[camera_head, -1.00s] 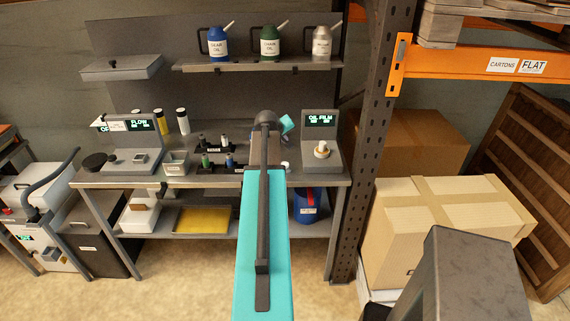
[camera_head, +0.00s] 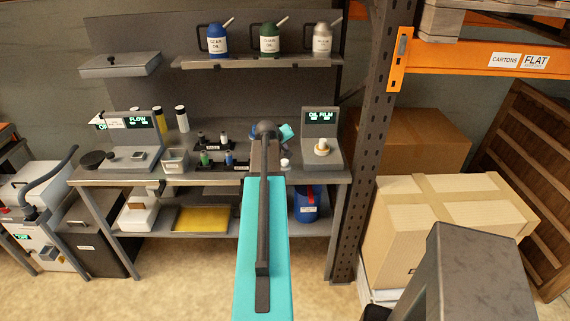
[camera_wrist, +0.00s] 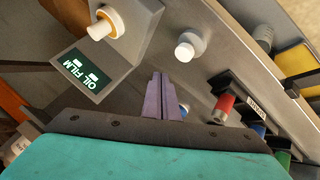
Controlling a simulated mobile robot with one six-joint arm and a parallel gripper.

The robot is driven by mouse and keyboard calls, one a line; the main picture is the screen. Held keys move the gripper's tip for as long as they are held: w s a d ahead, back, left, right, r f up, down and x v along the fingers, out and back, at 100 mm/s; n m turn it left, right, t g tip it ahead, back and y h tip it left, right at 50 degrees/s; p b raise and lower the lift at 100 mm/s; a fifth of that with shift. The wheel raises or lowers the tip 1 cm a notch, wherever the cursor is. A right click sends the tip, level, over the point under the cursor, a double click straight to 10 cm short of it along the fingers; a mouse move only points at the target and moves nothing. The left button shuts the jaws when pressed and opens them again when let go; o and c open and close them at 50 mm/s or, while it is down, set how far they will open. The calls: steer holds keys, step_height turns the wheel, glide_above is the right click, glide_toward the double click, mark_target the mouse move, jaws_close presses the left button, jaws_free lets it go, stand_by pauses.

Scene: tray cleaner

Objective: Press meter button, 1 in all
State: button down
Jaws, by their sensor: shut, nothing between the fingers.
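The oil film meter (camera_head: 320,119) stands at the right end of the workbench with its screen lit. A white cup with an orange rim sits on its ledge; this cup (camera_wrist: 106,22) and the lit screen (camera_wrist: 83,72) also show in the wrist view. A white round button-like knob (camera_head: 285,163) stands on the bench just left of the meter; it shows in the wrist view (camera_wrist: 190,46) too. My gripper (camera_wrist: 160,80) is shut and empty, with its fingertips apart from the knob and below it in the picture. In the head view my arm hides the fingers.
The flow meter (camera_head: 133,122) stands at the bench's left end. Small bottles in a rack (camera_head: 217,160) and a grey open box (camera_head: 175,160) stand between. A shelf (camera_head: 250,63) with several oil cans hangs above. A rack post (camera_head: 375,130) and cartons (camera_head: 450,222) stand at right.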

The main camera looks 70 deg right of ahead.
mark_target(284, 163)
steer(key=shift+f+b, duration=1)
steer(key=shift+f, duration=0.85)
steer(key=shift+f, duration=0.2)
stand_by(0.6)
steer(key=shift+f+b, duration=0.25)
steer(key=shift+b, duration=0.1)
steer(key=shift+f+b, duration=0.45)
steer(key=shift+f, duration=0.2)
stand_by(1.3)
steer(key=shift+r, duration=0.15)
steer(key=shift+r+p, duration=0.5)
steer(key=shift+r, duration=0.45)
steer(key=shift+r+p, duration=1.2)
steer(key=shift+r, duration=1.3)
